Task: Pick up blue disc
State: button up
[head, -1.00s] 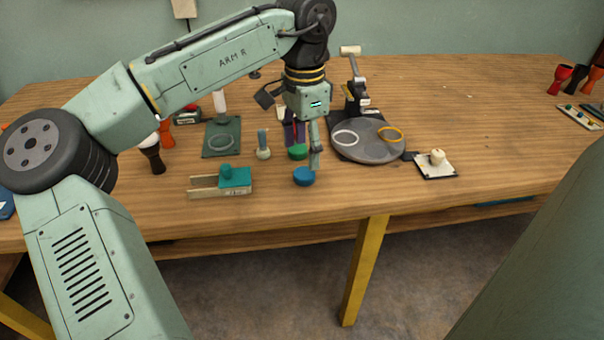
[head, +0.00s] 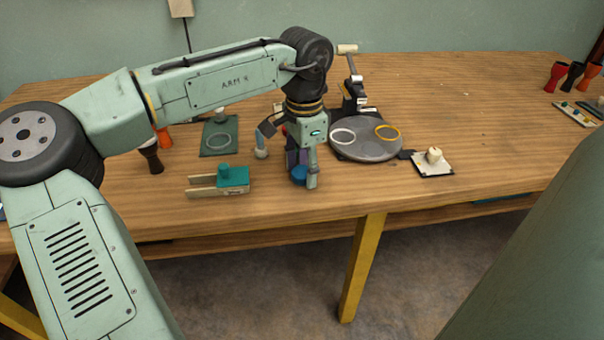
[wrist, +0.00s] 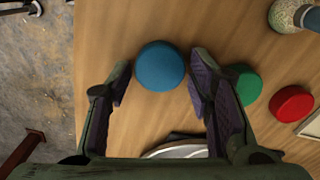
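The blue disc (head: 299,174) lies on the wooden table near its front edge. In the wrist view the blue disc (wrist: 160,66) sits between the tips of my gripper (wrist: 160,82), with a gap to the finger on each side. My gripper (head: 305,178) is open and low over the table, and it partly hides the disc in the head view. In the wrist view a green disc (wrist: 245,84) and a red disc (wrist: 291,104) lie to the right, just outside the right finger.
A grey round plate (head: 366,150) with a white ring and a yellow ring stands right of my gripper. A teal block on a wooden piece (head: 232,179) lies to the left. A white board with a knob (head: 432,163) is further right. The table's right side is mostly clear.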

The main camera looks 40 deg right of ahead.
jog(key=c, duration=0.6)
jog(key=shift+o, duration=0.2)
jog(key=shift+r, duration=0.1)
